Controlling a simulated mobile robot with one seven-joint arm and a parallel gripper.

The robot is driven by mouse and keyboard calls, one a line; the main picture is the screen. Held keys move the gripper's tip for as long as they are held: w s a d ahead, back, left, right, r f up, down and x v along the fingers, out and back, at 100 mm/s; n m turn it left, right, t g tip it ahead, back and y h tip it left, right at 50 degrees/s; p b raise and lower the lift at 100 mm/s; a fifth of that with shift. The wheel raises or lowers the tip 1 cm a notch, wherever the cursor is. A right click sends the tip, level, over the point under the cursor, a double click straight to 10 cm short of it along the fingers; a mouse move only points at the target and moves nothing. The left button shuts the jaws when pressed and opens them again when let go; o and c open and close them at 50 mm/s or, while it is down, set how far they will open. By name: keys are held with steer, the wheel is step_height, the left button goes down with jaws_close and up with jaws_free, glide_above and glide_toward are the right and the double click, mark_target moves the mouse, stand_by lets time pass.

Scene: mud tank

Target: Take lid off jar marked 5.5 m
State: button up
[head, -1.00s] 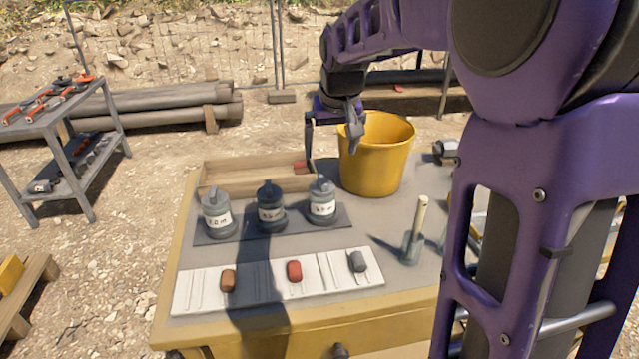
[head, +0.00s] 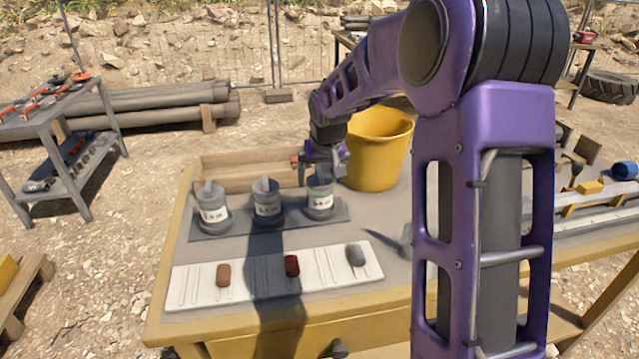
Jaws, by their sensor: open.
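Three grey lidded jars with white labels stand in a row on a dark mat (head: 340,233): a left jar (head: 212,211), a middle jar (head: 267,206) and a right jar (head: 320,202). The label writing is too small to read surely, so I cannot tell which is marked 5.5 m. The left and middle lids have upright handles. My gripper (head: 320,172) is open, low over the right jar, with its fingers at the level of that jar's lid. The fingers partly hide this lid (head: 319,183); I cannot tell whether they touch it.
A yellow bucket (head: 378,150) stands close behind my gripper. A wooden tray (head: 240,160) lies behind the jars. A white grooved board (head: 200,285) in front holds brown, red and grey pieces. My arm hides much of the table's right side.

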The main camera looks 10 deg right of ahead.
steer(key=shift+w+f, duration=0.1)
steer(key=shift+f, duration=0.1)
steer(key=shift+c, duration=0.3)
steer(key=c, duration=1.2)
